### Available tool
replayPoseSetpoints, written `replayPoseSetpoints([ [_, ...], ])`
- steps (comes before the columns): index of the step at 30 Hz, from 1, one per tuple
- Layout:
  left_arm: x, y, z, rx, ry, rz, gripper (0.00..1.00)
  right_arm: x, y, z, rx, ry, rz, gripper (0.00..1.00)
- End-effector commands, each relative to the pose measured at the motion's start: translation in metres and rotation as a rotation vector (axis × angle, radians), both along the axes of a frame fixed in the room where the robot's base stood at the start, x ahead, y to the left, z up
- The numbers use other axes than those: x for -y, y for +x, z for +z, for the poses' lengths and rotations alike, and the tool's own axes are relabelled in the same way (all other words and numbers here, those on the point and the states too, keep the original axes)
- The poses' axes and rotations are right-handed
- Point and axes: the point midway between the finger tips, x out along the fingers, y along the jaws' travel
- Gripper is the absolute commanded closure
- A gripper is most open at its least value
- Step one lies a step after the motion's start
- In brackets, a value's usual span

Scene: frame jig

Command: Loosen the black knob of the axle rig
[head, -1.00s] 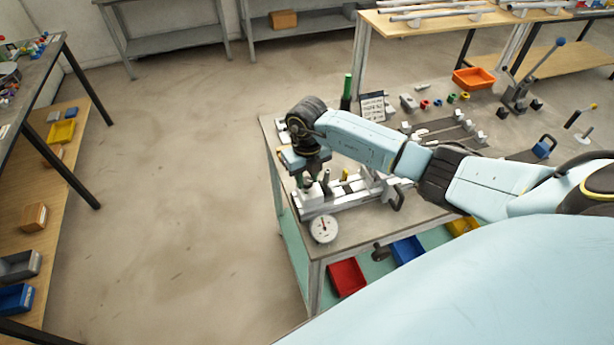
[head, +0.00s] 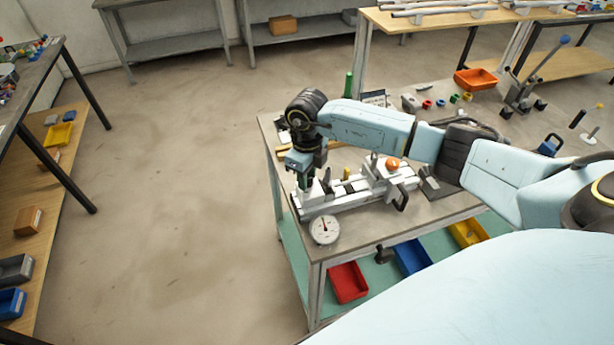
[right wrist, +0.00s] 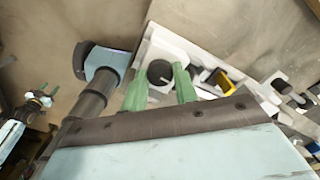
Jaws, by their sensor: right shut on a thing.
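The axle rig (head: 345,201) is a pale grey and white fixture on the workbench, under my right forearm. My right gripper (head: 303,184) points down over its left end in the head view. In the right wrist view, the black knob (right wrist: 160,72) is round and sits between the green fingertips of my right gripper (right wrist: 160,86), which are shut on it. In the head view the knob is hidden by the gripper.
A round white dial gauge (head: 325,229) is at the rig's near left end. An orange ball (head: 392,164) and a yellow part (right wrist: 219,81) are farther along the rig. Red (head: 348,282) and blue (head: 412,256) bins sit below the bench top. An orange bin (head: 475,79) stands at the back.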

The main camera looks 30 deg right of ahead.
Motion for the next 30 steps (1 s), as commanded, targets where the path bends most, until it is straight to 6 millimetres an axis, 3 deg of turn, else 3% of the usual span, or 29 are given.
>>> replayPoseSetpoints([
  [12,0.0,0.0,0.0,0.0,0.0,0.0,0.52,0.0,0.001,0.001,0.004,0.001,0.007,0.94],
  [13,0.0,0.0,0.0,0.0,0.0,0.0,0.52,0.0,0.001,0.001,0.004,0.001,0.007,0.68],
  [15,0.0,0.0,0.0,0.0,0.0,0.0,0.52,0.0,0.001,0.001,0.003,0.0,0.007,0.62],
  [24,0.0,0.0,-0.001,0.001,0.0,0.0,0.52,0.0,0.001,0.003,0.002,0.0,0.006,0.62],
  [30,0.0,0.0,-0.004,0.001,0.0,0.0,0.52,0.0,0.001,0.031,0.007,-0.001,0.008,0.62],
])
